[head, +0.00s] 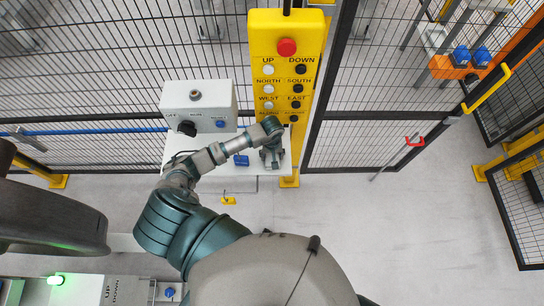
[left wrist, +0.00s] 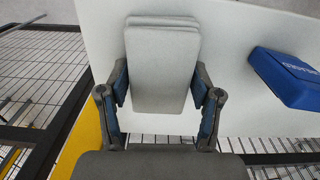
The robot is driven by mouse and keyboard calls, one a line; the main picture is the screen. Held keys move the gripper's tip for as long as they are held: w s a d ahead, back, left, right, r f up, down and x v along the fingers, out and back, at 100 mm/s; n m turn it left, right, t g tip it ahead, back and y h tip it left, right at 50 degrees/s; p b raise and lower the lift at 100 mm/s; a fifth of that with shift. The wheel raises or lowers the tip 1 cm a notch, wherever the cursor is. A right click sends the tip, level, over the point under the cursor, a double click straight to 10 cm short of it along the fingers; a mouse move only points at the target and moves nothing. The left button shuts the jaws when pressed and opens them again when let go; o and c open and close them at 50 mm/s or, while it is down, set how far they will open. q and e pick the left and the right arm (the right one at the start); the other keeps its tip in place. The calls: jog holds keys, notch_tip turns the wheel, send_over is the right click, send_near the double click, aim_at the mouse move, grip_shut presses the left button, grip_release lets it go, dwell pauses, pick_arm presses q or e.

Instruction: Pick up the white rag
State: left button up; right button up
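The white rag (left wrist: 161,62) shows in the left wrist view as a folded, layered pale grey-white pad on a white table top (left wrist: 225,50). My left gripper (left wrist: 160,88) is open, with one finger by each long side of the rag. Whether the pads touch it, I cannot tell. In the head view my left gripper (head: 272,152) points down over the small white table (head: 212,172), below the yellow button panel. The rag cannot be made out there, as the gripper covers that spot. My right gripper is in neither view.
A blue box (left wrist: 287,77) lies right of the rag; it also shows in the head view (head: 241,160). A white control box (head: 198,104) stands at the table's back. The yellow button panel (head: 262,45) hangs close to the gripper. Mesh fencing (head: 110,60) runs behind.

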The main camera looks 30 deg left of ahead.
pick_arm(q)
jog(key=shift+d, duration=0.1)
jog(key=shift+c, duration=0.2)
jog(key=shift+d, duration=0.2)
jog(key=shift+r, duration=0.55)
jog(key=shift+s+r+b, duration=0.3)
jog(key=shift+r, duration=0.3)
jog(key=shift+s+r+b, duration=0.25)
jog(key=shift+r, duration=0.35)
jog(key=s+d, duration=0.1)
jog(key=s, duration=0.3)
jog(key=s+d+r+b, duration=0.1)
jog(key=s+d, duration=0.1)
jog(key=s, duration=0.3)
jog(key=s+d+b, duration=0.1)
jog(key=s, duration=0.4)
jog(key=shift+s+d+r, duration=0.15)
jog(key=shift+d+r, duration=0.05)
jog(key=shift+r, duration=0.05)
